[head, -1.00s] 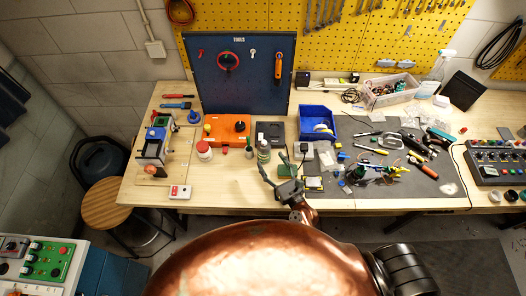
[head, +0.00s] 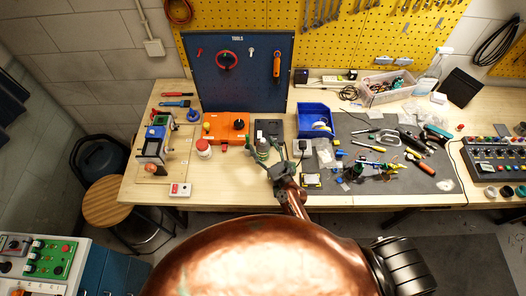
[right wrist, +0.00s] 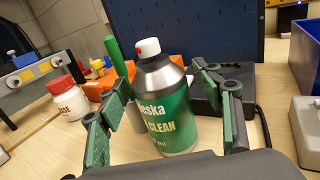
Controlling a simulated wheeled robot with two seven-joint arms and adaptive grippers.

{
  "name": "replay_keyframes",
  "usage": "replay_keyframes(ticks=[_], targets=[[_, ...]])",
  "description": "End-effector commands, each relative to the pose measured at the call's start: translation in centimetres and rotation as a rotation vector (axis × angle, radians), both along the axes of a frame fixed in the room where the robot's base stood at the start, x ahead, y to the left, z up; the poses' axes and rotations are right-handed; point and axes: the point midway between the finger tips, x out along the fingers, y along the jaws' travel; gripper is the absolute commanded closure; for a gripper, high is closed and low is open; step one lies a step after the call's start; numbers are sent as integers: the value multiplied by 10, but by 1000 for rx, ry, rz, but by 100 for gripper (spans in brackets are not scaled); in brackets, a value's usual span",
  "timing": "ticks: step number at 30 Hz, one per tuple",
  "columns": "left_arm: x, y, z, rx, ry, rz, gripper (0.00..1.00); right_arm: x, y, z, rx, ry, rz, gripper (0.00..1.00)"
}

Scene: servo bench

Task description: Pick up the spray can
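The spray can (head: 262,147) stands upright on the bench, in front of the dark tool panel. In the right wrist view the can (right wrist: 167,118) is green and silver with a white cap and a red nozzle. My right gripper (head: 273,162) is open, with its fingers reaching towards the can. In the right wrist view the can shows between the two green-padded fingers, with a gap on each side; I see no contact. In the head view the gripper partly hides the can's lower part. My left gripper is not in view.
A green-topped grey cylinder (right wrist: 114,56) stands close on the can's left, near the left finger. A white jar with a red lid (head: 203,147) is farther left. An orange case (head: 226,127) and a dark box (right wrist: 207,84) are behind. A grey box (right wrist: 309,125) is on the right.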

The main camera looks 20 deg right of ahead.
Motion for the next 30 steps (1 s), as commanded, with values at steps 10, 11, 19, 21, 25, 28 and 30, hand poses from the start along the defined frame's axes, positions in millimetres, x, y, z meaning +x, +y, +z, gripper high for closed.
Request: replay_keyframes(ticks=[10, 11, 19, 21, 25, 28, 30], targets=[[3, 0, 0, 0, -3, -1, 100, 0, 0, 0, 0, 0, 0, 66], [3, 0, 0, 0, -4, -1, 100, 0, 0, 0, 0, 0, 0, 68], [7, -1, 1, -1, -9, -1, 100, 0, 0, 0, 0, 0, 0, 87], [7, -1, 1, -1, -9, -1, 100, 0, 0, 0, 0, 0, 0, 91], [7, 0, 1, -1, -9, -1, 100, 0, 0, 2, 1, -3, 0, 95], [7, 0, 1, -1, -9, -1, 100, 0, 0, 2, 0, -3, 0, 95], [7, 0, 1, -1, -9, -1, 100, 0, 0, 2, 0, -3, 0, 95]])
